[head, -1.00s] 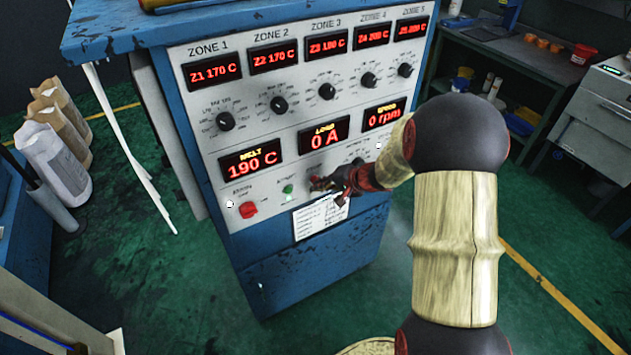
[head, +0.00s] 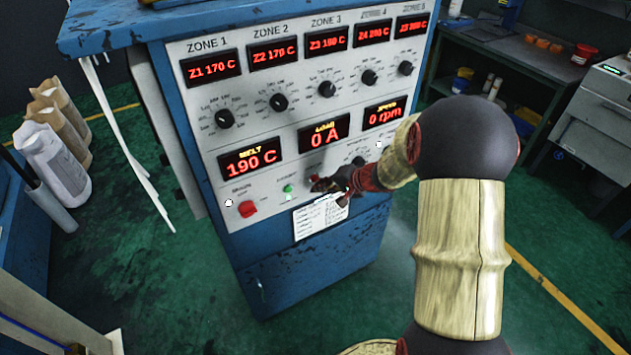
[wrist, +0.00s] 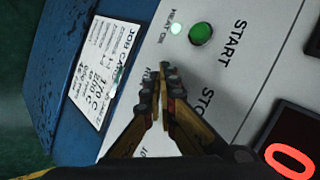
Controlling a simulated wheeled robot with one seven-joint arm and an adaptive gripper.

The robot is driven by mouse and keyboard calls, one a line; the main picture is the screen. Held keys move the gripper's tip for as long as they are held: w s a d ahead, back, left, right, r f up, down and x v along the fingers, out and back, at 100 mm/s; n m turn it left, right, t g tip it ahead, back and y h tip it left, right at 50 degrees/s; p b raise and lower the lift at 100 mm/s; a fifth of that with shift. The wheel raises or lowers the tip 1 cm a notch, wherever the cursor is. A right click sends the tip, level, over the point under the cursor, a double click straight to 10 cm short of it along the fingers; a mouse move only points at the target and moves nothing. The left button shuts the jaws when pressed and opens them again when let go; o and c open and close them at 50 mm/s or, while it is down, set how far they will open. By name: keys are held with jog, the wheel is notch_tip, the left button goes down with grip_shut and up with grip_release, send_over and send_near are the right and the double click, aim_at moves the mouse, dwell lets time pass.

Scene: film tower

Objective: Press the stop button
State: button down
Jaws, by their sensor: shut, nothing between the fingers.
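The blue machine's grey control panel (head: 215,160) faces me. My gripper (head: 318,185) is at the lower panel, right of the green start button (head: 288,190). In the wrist view my gripper (wrist: 164,72) has its fingers shut together and empty. Their tips lie over the panel beside the partly covered STOP label (wrist: 207,104). The stop button itself is hidden behind the fingers, and I cannot tell whether they touch it. The green start button (wrist: 201,34) shows clear of the fingers, with the START label (wrist: 231,44) beside it.
A red knob (head: 247,209) sits at the panel's lower left. A white job card (head: 312,217) is just below my gripper. The load display (head: 324,134) reads 0 A and the speed display (head: 384,112) 0 rpm.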

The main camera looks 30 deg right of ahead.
jog(key=shift+s, duration=0.25)
jog(key=shift+s+d+b, duration=0.1)
jog(key=shift+s+b, duration=0.95)
jog(key=shift+s, duration=1.35)
